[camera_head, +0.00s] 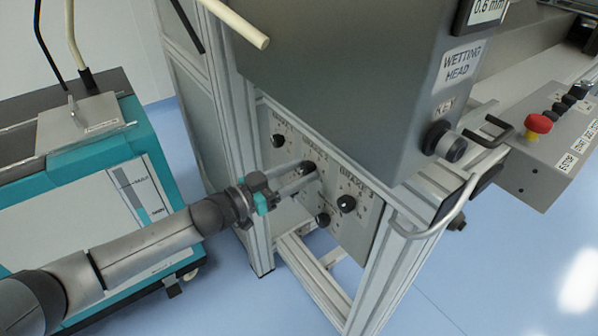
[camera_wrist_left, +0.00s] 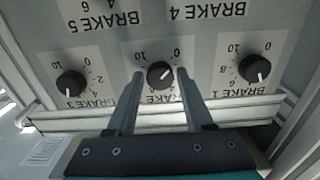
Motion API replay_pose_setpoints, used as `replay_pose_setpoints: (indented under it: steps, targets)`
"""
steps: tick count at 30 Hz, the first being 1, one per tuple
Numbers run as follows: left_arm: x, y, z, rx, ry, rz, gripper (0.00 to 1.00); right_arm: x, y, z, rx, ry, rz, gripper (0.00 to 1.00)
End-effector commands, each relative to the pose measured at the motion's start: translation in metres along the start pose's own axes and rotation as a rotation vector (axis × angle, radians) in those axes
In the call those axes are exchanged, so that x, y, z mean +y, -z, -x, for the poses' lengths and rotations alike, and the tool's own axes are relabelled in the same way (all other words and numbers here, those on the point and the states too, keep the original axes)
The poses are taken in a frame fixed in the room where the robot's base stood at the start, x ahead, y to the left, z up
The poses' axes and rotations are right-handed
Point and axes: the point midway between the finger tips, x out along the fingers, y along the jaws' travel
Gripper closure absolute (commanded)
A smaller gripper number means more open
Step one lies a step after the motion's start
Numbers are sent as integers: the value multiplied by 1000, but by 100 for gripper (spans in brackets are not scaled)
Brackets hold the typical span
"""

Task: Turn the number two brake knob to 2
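The number two brake knob (camera_wrist_left: 161,75) is a round black knob with a white pointer mark, on the panel between the Brake 1 and Brake 3 knobs. In the left wrist view the panel appears upside down and the mark points up and right, toward the 0 side. My left gripper (camera_wrist_left: 160,73) is open, with one finger on each side of this knob and narrow gaps showing. In the head view my left gripper (camera_head: 307,170) reaches the panel from the left and partly hides the knob (camera_head: 311,167). My right gripper is out of view.
The Brake 1 knob (camera_wrist_left: 255,68) and Brake 3 knob (camera_wrist_left: 71,83) sit close on either side. Another black knob (camera_head: 322,219) is below. A curved metal handle (camera_head: 437,222) and a grey box with a key switch (camera_head: 444,142) stand to the right. A teal cabinet (camera_head: 157,150) stands left.

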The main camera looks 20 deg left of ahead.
Motion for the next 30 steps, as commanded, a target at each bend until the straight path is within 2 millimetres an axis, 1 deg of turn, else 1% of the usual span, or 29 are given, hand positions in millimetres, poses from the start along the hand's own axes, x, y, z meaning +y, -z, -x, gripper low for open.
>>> replay_pose_setpoints:
  steps: [1,2,13,26,29,30]
  targets:
    - [0,0,0,0,0,0,55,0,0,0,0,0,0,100]
    - [0,0,0,0,0,0,58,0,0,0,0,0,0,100]
    - [0,0,0,0,0,0,100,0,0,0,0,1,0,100]
    - [0,0,0,0,0,-34,100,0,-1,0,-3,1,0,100]
    - [0,0,0,-1,-1,-77,100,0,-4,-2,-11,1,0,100]
    - [0,0,1,-2,0,-100,100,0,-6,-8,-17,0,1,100]
